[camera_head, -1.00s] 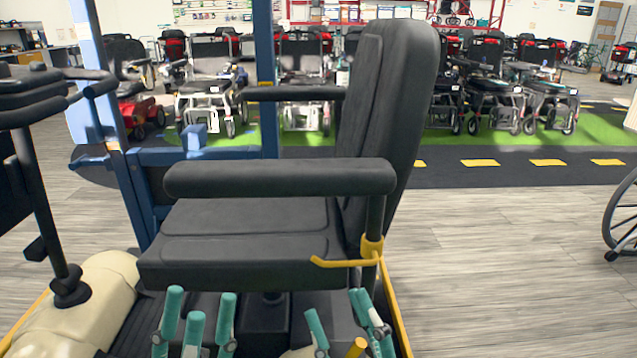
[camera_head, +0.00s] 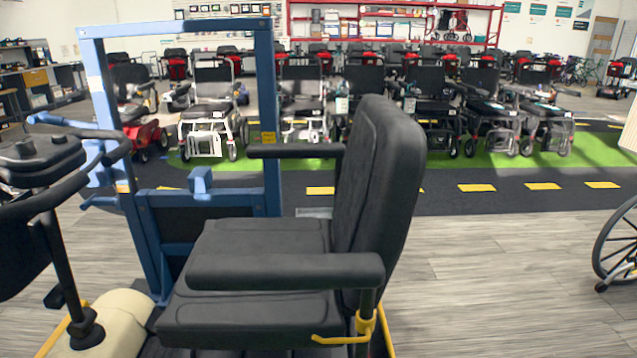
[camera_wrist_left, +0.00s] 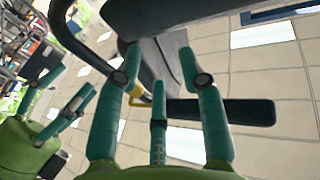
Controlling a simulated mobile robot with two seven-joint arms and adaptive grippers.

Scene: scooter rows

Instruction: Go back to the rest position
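My left gripper (camera_wrist_left: 158,70) shows in the left wrist view with its teal fingers spread apart and pointing upward in the picture. Nothing is clearly held between them. My right gripper (camera_wrist_left: 72,82) appears at the left of that view, green with teal fingers that stand apart, and seems empty. Neither gripper shows in the head view now. The scooter's black seat (camera_head: 250,250) and backrest (camera_head: 385,190) fill the middle of the head view. Beyond my left fingers, the wrist view shows dark seat parts and a yellow piece (camera_wrist_left: 142,97).
The near armrest (camera_head: 285,271) and its yellow hook (camera_head: 345,338) are close in front. The tiller (camera_head: 50,160) stands at left, a blue frame (camera_head: 150,240) behind the seat. A wheelchair wheel (camera_head: 615,245) is at right. Bare floor (camera_head: 490,265) lies between.

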